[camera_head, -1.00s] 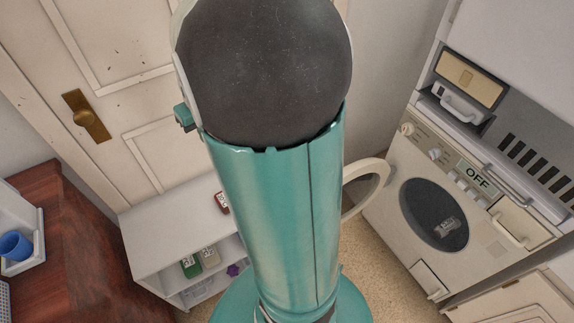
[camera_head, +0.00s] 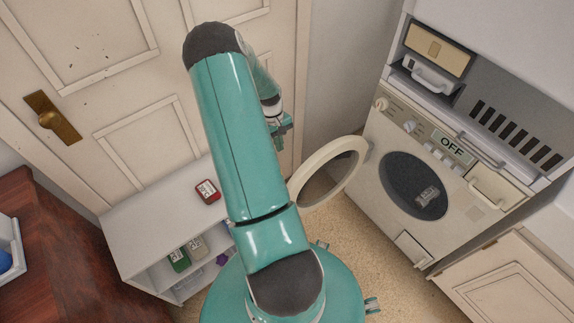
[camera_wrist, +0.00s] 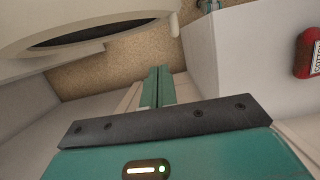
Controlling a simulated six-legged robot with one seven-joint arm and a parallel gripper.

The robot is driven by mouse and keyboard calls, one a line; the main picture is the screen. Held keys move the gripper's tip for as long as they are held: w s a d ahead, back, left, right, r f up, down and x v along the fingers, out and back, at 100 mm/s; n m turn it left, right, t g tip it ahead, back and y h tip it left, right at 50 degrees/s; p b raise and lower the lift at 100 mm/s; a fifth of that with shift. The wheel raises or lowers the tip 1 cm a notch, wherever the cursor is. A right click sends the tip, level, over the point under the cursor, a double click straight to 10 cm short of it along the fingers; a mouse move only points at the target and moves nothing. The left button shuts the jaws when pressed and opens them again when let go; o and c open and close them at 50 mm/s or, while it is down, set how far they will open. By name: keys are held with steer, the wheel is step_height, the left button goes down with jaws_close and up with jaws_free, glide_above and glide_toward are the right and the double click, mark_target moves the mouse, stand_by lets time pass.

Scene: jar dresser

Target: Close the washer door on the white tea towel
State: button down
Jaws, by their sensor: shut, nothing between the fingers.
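The washer (camera_head: 458,202) stands at the right in the head view, with its display reading OFF. Its round door (camera_head: 355,153), a cream ring with a dark middle, stands swung open to the left of the dark drum opening. A small pale bundle, seemingly the white tea towel (camera_head: 427,196), lies inside the drum. My gripper (camera_head: 284,135) is left of and behind the open door, apart from it and partly hidden by my arm. In the wrist view its fingers (camera_wrist: 158,84) are shut and empty. The door's rim (camera_wrist: 115,20) crosses the upper left there.
A low white shelf unit (camera_head: 150,222) stands left of my arm, with a red labelled item (camera_head: 207,191) on top and green and pale items inside. A panelled door (camera_head: 150,60) is behind. A reddish wooden surface (camera_head: 50,270) is at left. Speckled floor (camera_head: 345,225) is open before the washer.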

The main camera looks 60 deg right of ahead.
steer(key=s+a+f, duration=0.3)
steer(key=s+f, duration=0.2)
steer(key=f, duration=0.4)
steer(key=shift+s+f, duration=0.25)
steer(key=shift+s, duration=0.1)
steer(key=shift+s+a, duration=0.1)
steer(key=shift+s, duration=0.05)
